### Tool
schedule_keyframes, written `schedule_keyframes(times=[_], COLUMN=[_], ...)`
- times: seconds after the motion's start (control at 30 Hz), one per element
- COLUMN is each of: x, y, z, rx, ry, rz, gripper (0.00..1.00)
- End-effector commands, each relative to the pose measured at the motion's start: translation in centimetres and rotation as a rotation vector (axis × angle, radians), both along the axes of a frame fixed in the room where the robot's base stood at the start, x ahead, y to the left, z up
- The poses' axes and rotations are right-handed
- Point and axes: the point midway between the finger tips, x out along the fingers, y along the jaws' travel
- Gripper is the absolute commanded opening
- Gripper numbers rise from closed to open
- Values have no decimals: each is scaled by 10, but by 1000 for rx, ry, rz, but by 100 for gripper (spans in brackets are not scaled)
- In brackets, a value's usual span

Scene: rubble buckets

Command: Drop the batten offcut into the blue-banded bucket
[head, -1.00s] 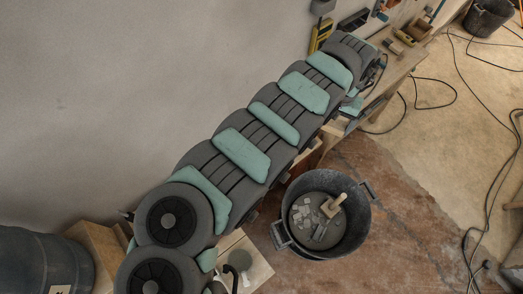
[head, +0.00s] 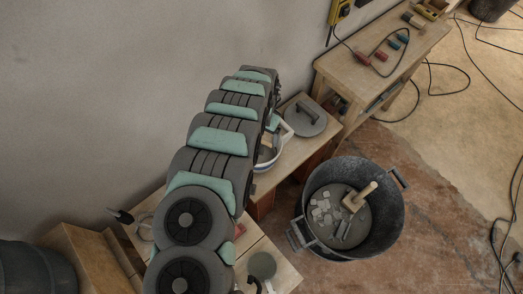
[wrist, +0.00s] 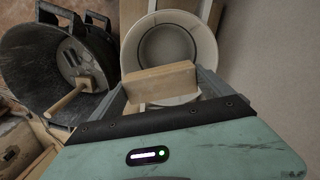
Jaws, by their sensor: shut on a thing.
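My gripper (wrist: 163,88) is shut on the batten offcut (wrist: 158,82), a short pale wooden block held across the jaws in the wrist view. A white round bucket (wrist: 211,45) lies beyond and partly behind the offcut there, its inside looking empty where it shows. In the head view the white bucket (head: 287,132) stands on the low bench, largely hidden by my arm. The gripper is mostly hidden by my arm in the head view. The gap between offcut and bucket is hard to judge.
A large black tub (head: 390,215) holding rubble and a wooden-handled tool (head: 360,196) stands on the floor right of the bench. A grey lid with a handle (head: 311,124) lies right of the white bucket. A workbench (head: 350,68) with small items is behind.

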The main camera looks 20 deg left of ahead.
Motion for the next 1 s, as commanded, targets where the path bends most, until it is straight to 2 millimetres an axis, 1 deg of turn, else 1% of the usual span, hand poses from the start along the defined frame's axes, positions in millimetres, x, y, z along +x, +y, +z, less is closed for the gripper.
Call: schedule_keyframes(times=[0.3, 0.43, 0.57, 0.8, 0.83, 0.93, 1.0], x=[0, 1, 1, 1, 1, 1, 1], y=[0, 0, 0, 0, 0, 0, 0], z=[-37, -51, -56, -55, -55, -55, -55], rx=[0, 1, 2, 1, 1, 1, 1], ry=[-2, -3, -3, -2, -2, -1, -1], rz=[2, 1, 1, 1, 1, 1, 1], gripper=[49, 49, 49, 49, 91, 99, 100])
